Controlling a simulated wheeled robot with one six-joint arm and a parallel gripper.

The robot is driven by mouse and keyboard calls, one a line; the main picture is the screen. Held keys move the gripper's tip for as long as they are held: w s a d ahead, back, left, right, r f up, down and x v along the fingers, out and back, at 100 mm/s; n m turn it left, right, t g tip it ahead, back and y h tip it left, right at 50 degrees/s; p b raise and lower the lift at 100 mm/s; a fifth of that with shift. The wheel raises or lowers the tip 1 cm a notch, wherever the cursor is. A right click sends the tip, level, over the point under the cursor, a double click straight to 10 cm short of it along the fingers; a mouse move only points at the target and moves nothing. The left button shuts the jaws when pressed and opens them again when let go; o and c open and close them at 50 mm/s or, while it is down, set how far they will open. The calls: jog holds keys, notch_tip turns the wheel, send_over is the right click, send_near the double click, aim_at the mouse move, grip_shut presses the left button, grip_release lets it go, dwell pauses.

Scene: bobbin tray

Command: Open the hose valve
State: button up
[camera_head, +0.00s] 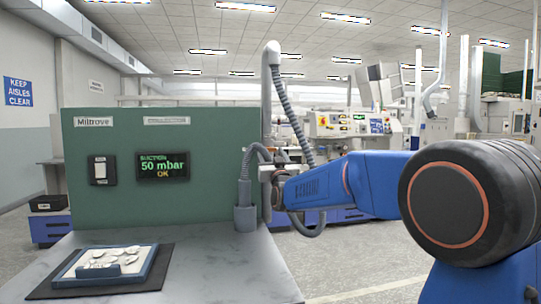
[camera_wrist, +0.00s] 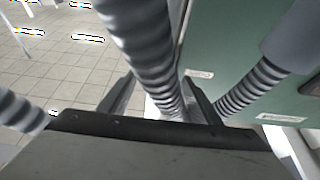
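My gripper (camera_head: 268,174) is at the right edge of the green panel (camera_head: 110,213), next to the ribbed grey hose. In the wrist view its two fingers (camera_wrist: 160,103) stand apart, so it looks open. The ribbed hose (camera_wrist: 142,45) crosses in front of the fingers and runs down behind the gap between them; I cannot tell whether it touches them. In the head view the hose (camera_head: 288,108) hangs from a grey pipe (camera_head: 268,85). I cannot make out a valve handle; the gripper and hose cover that spot.
A display (camera_head: 163,165) on the panel reads suction 50 mbar, OK. A grey holder (camera_head: 245,217) with a short hose stands at the worktop's back right. A blue-rimmed tray (camera_head: 147,262) with pale pieces lies on a dark mat. The worktop (camera_head: 222,270) right of it is clear.

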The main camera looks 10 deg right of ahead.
jog(key=c, duration=0.7)
jog(key=shift+n, duration=0.4)
jog(key=shift+o, duration=0.2)
jog(key=n+y, duration=0.2)
jog(key=n, duration=0.1)
jog(key=n+y, duration=0.1)
jog(key=n, duration=0.1)
jog(key=shift+d, duration=0.3)
jog(key=n+g+y, duration=0.1)
jog(key=n, duration=0.1)
jog(key=n+y, duration=0.1)
jog(key=n, duration=0.2)
jog(key=shift+d+r+g+y, duration=0.1)
jog(key=shift+r+g+y, duration=0.05)
jog(key=shift+g+y, duration=0.2)
jog(key=n+g, duration=0.1)
jog(key=n, duration=0.2)
jog(key=n+g+y, duration=0.1)
jog(key=n, duration=0.3)
jog(key=shift+d+r, duration=0.15)
jog(key=shift+r, duration=0.05)
jog(key=shift+r+n+g, duration=0.15)
jog(key=shift+n+g, duration=0.9)
jog(key=shift+n, duration=1.25)
